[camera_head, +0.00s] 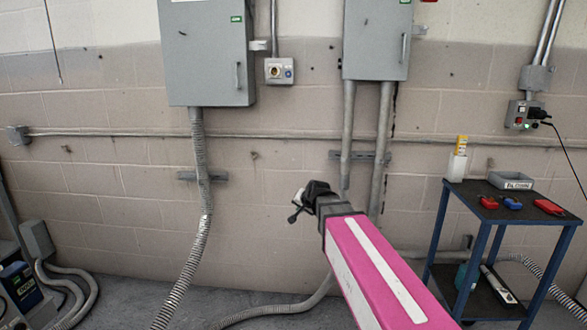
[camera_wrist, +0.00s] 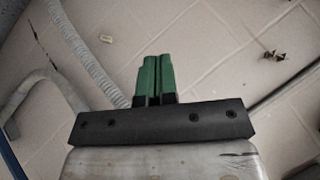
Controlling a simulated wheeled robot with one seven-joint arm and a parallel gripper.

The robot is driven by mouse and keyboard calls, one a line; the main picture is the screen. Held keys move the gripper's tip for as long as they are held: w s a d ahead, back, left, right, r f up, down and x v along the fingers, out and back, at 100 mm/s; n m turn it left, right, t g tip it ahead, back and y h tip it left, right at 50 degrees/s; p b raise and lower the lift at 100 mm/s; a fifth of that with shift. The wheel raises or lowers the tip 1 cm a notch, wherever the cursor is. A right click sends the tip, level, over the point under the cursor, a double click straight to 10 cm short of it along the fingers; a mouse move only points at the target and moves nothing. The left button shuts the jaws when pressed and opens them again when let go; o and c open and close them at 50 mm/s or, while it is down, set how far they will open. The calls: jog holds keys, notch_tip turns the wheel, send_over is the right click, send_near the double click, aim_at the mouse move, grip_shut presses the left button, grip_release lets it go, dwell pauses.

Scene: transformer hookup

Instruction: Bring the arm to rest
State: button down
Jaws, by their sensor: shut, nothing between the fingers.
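My arm reaches up from the bottom of the head view as a pink link with a white stripe. My gripper (camera_head: 298,208) is at its far end, dark and small, in front of the block wall. In the wrist view the green fingers of my gripper (camera_wrist: 155,62) are side by side and shut. Nothing shows between them. The wall and a flexible conduit (camera_wrist: 85,50) lie beyond the fingertips.
Two grey electrical cabinets (camera_head: 207,50) (camera_head: 377,38) hang on the wall, with conduits running down.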

jog(key=s+d+f+n+g+h, duration=0.2)
jog(key=s+d+f+g, duration=0.2)
jog(key=s+d+f, duration=0.4)
jog(key=s+d+f+n+g+h, duration=0.1)
jog(key=s+d+f+g, duration=0.3)
jog(key=s+d+f, duration=0.4)
jog(key=s+f+n, duration=0.1)
jog(key=s+f, duration=0.4)
jog(key=shift+h, duration=0.4)
